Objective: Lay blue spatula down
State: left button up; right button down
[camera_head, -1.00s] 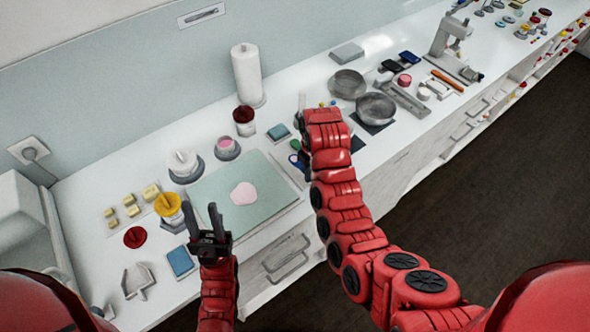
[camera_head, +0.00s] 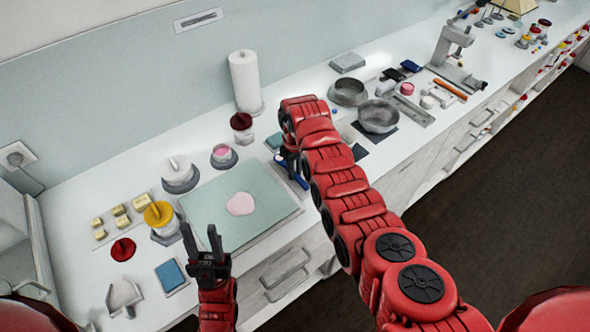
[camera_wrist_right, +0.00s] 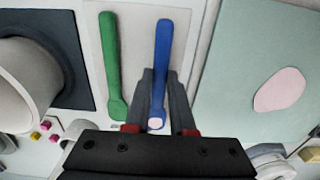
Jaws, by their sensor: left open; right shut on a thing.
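The blue spatula (camera_wrist_right: 163,45) is between the fingers of my right gripper (camera_wrist_right: 160,85), which is shut on it near its lower end in the wrist view. Its blue part also shows beside the gripper in the head view (camera_head: 290,177). It lies roughly parallel to a green spatula (camera_wrist_right: 110,60) over a pale tray (camera_wrist_right: 137,25); I cannot tell whether it touches the tray. In the head view my right arm hides the green spatula and most of the tray. My left gripper (camera_head: 204,243) is open and empty, in front of the pale green mat.
The pale green mat (camera_head: 265,218) with a pink disc (camera_head: 240,204) is left of my right gripper. Metal pans (camera_head: 378,116) stand to the right. Cups, a yellow-topped pot (camera_head: 158,214) and a blue pad (camera_head: 171,275) are to the left.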

jog(key=shift+f, duration=0.5)
jog(key=shift+f, duration=0.1)
jog(key=c, duration=0.8)
grip_release()
jog(key=shift+o, duration=0.2)
